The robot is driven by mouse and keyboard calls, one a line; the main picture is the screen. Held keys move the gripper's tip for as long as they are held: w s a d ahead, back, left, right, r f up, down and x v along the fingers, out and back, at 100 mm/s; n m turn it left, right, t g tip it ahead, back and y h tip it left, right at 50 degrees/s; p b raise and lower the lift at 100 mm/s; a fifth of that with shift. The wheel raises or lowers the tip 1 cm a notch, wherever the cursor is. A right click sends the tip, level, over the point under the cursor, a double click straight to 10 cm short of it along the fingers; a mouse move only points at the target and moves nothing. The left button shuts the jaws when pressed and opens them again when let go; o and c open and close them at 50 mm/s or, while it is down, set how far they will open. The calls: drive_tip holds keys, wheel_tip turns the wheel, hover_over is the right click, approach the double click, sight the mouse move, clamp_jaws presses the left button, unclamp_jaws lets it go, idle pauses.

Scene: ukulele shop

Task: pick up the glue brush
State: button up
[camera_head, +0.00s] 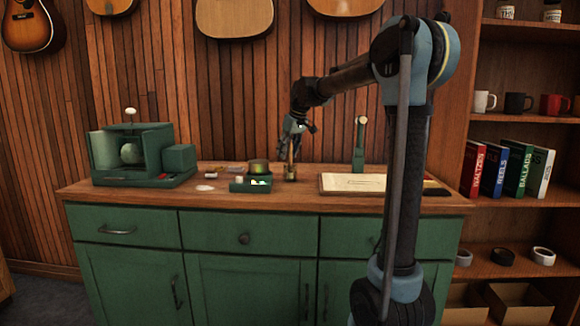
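My gripper (291,157) points down over the wooden counter top, a little right of the counter's middle. A slim brown upright thing (291,173) stands directly below and between its fingers, its foot at or near the counter. It may be the glue brush, but it is too small to be sure. I cannot tell whether the fingers touch it or how far apart they are. Its upper part is hidden by the gripper. Just left of it is a green tray (238,187) with a dark olive round pot (259,167) at its back and small pale pieces.
A green machine (130,155) stands at the counter's left. A pale board (345,183) lies at the right, with a green upright stand (359,150) behind it. My arm hides part of the right side. Small items lie left of the tray.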

clamp_jaws()
idle(0.3)
